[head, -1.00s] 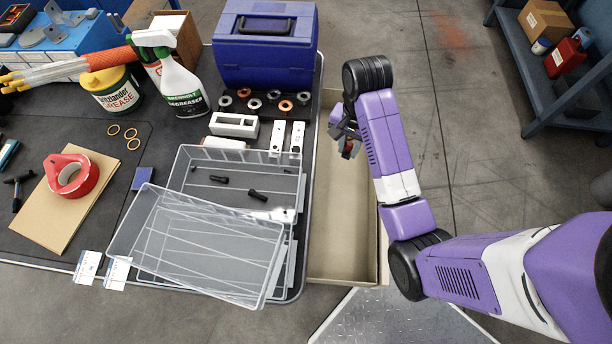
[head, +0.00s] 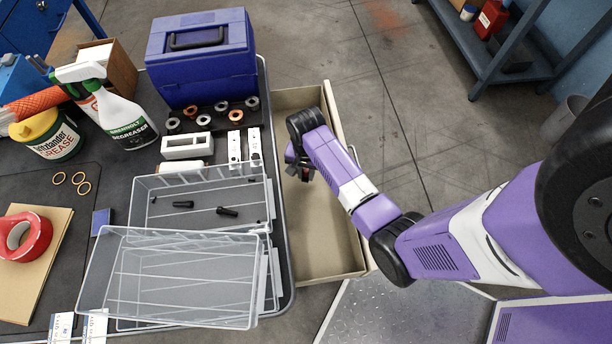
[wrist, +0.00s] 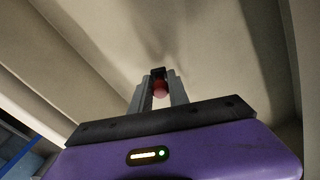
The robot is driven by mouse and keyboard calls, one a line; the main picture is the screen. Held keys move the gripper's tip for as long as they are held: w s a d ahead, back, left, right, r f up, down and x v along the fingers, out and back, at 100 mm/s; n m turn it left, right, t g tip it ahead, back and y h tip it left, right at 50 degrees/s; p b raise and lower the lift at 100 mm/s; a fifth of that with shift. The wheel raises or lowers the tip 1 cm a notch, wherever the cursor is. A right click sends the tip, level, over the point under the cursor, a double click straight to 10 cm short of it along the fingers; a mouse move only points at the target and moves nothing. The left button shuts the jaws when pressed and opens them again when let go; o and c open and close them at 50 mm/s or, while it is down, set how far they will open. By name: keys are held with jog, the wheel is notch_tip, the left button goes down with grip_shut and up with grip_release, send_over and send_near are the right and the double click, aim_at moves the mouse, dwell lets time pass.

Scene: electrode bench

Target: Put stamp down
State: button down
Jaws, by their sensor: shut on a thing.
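My gripper (head: 299,174) is over an open beige drawer (head: 312,240) at the right edge of the bench. In the wrist view, my gripper (wrist: 158,84) has its two grey fingers shut on a small stamp (wrist: 159,87) with a red, rounded part and a dark part. In the head view the stamp is small and mostly hidden by the fingers. The wrist view shows pale drawer surfaces beyond the stamp, with a soft shadow. The gap between the stamp and the drawer floor cannot be told.
Clear plastic bins (head: 175,275) lie on the bench, left of the drawer. A blue toolbox (head: 203,65) stands behind several metal and copper rings. White blocks (head: 187,146) sit near the bench edge. The visible drawer floor looks empty. A blue shelf (head: 500,60) stands at the upper right.

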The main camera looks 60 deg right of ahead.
aim_at(306, 178)
jog(key=shift+f, duration=1.65)
jog(key=shift+f, duration=0.1)
jog(key=c, duration=1.3)
grip_release()
jog(key=shift+o, duration=0.2)
